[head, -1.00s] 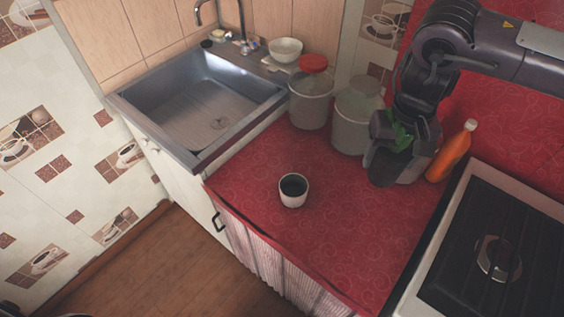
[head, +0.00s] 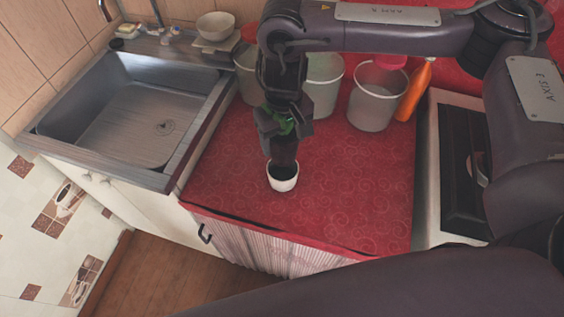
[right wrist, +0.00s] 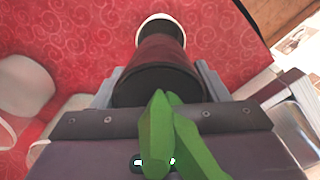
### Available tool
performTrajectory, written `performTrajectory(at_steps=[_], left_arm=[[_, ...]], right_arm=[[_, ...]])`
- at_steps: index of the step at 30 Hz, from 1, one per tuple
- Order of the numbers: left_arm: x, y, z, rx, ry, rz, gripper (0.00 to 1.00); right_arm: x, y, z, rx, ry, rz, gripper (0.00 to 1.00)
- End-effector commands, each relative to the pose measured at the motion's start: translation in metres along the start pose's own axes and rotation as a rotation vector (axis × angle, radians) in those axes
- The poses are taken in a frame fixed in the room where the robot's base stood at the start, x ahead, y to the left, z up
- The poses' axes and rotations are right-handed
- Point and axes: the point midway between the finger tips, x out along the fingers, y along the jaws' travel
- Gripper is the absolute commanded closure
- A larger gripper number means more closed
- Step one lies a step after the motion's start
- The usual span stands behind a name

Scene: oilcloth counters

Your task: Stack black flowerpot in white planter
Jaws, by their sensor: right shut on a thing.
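The white planter (head: 283,184) stands upright on the red counter, near its front left part. My right gripper (head: 285,126) points down right above it and is shut on the black flowerpot (head: 284,153), which has a green plant. In the right wrist view the flowerpot (right wrist: 158,82) sits between the fingers, with green leaves close to the camera. The white rim of the planter (right wrist: 160,18) shows around the pot's far end. The pot's lower end is at the planter's mouth; I cannot tell how deep it is. My left gripper is not in view.
Several pale canisters stand at the back, one of them a bucket (head: 372,106) beside an orange bottle (head: 414,90). A sink (head: 130,115) lies left and a stove (head: 460,170) right. The counter right of the planter is clear.

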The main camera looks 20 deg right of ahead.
Motion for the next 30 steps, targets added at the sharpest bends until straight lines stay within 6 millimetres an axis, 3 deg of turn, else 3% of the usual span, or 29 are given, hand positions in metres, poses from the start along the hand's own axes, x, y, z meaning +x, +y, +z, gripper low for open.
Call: performTrajectory(at_steps=[1, 4, 11, 17, 30], left_arm=[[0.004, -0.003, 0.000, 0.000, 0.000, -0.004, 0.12], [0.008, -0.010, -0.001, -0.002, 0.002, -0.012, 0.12], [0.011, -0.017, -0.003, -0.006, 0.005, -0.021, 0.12], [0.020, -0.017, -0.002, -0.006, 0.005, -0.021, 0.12], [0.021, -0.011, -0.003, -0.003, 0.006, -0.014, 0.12]], right_arm=[[0.017, -0.001, 0.002, 0.002, -0.006, -0.003, 0.62], [0.038, -0.001, 0.001, 0.002, -0.004, -0.003, 0.62], [0.059, 0.000, 0.000, 0.000, 0.000, -0.001, 0.62], [0.088, 0.000, 0.001, 0.001, -0.002, -0.002, 0.62], [0.098, 0.000, 0.002, 0.000, -0.004, 0.000, 0.62]])
